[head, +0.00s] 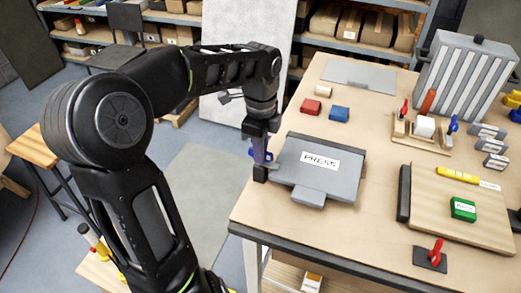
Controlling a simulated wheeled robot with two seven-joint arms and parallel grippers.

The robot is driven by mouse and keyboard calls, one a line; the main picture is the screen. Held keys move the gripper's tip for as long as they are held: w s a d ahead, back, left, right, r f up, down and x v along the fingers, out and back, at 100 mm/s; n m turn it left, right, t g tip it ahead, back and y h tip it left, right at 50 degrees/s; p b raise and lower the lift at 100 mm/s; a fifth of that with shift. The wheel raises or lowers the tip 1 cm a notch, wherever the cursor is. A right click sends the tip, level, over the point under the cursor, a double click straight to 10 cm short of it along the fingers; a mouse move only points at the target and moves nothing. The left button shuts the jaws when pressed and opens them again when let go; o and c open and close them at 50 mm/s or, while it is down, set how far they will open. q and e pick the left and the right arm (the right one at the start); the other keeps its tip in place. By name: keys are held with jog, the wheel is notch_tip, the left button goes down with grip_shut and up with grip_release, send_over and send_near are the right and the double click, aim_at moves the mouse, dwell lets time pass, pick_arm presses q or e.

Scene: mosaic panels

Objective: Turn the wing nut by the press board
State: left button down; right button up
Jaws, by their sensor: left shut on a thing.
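The press board (345,187) is a grey plate with a white PRESS label, lying near the left edge of the wooden table. A blue wing nut (252,153) shows in part at the press board's left side. My left gripper (261,160) points down there and is shut on the wing nut. The gripper hides most of the wing nut, so its angle cannot be told. A small black block (260,174) sits just below the fingers at the table edge. My right gripper is out of view.
Red (310,106) and blue (339,113) blocks lie behind the press board. A wooden board (455,225) with a green block (463,209) lies to the right. A red-handled piece (436,254) stands near the front. A grey ribbed case (465,75) stands at the back right.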

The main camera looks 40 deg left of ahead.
pick_arm(q)
jog(key=shift+n, duration=0.4)
jog(key=n+b, duration=0.1)
jog(key=n, duration=0.2)
jog(key=n+b, duration=0.1)
jog(key=n, duration=0.8)
jog(key=shift+b, duration=0.3)
jog(key=n, duration=0.5)
dwell(0.3)
jog(key=c, duration=1.5)
grip_release()
jog(key=shift+b, duration=0.3)
